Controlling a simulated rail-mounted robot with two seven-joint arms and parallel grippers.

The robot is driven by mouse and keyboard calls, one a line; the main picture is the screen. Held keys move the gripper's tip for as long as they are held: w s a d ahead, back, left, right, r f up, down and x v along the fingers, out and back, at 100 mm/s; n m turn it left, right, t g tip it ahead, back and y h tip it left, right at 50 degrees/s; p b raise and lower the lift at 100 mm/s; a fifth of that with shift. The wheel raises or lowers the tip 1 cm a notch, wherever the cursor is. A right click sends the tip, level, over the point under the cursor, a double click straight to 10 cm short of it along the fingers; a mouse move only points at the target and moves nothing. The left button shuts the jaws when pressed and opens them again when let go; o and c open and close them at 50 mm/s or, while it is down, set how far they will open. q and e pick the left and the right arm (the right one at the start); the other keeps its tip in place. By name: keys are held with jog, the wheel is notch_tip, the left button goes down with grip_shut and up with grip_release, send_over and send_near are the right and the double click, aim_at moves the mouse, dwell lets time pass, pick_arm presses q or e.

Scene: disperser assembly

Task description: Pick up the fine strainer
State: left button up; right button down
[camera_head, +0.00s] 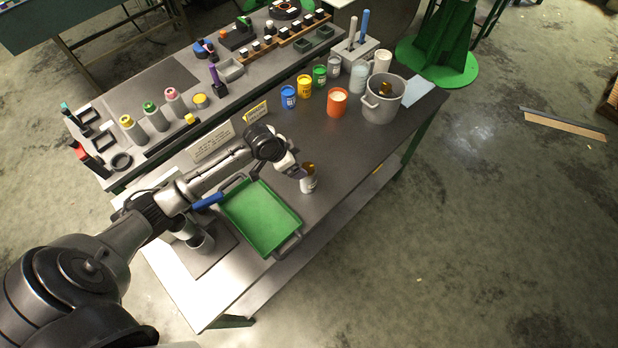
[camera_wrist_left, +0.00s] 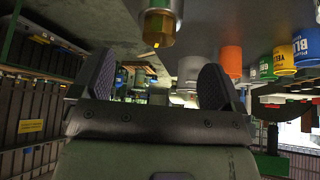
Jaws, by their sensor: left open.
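A brass-coloured piece, apparently a strainer (camera_head: 309,168), sits in the top of a small pale cup (camera_head: 308,184) on the dark table, right of the green tray. In the left wrist view, which looks upside down, the brass piece (camera_wrist_left: 157,25) shows at the top centre. A similar brass-coloured piece (camera_head: 385,89) is in the grey pot (camera_head: 380,106); I cannot tell which is the fine strainer. My left gripper (camera_head: 292,168) is just left of the cup. Its fingers are spread and empty in the wrist view (camera_wrist_left: 158,85). My right gripper is not in view.
A green tray (camera_head: 261,218) lies left of the cup. Orange (camera_head: 337,103), blue (camera_head: 288,98), yellow (camera_head: 304,87) and green (camera_head: 320,76) paint cups stand toward the back. The table's front edge is close to the pale cup.

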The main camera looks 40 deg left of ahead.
aim_at(306, 168)
pick_arm(q)
jog(key=shift+x, duration=4.5)
grip_shut()
jog(key=shift+r, duration=0.1)
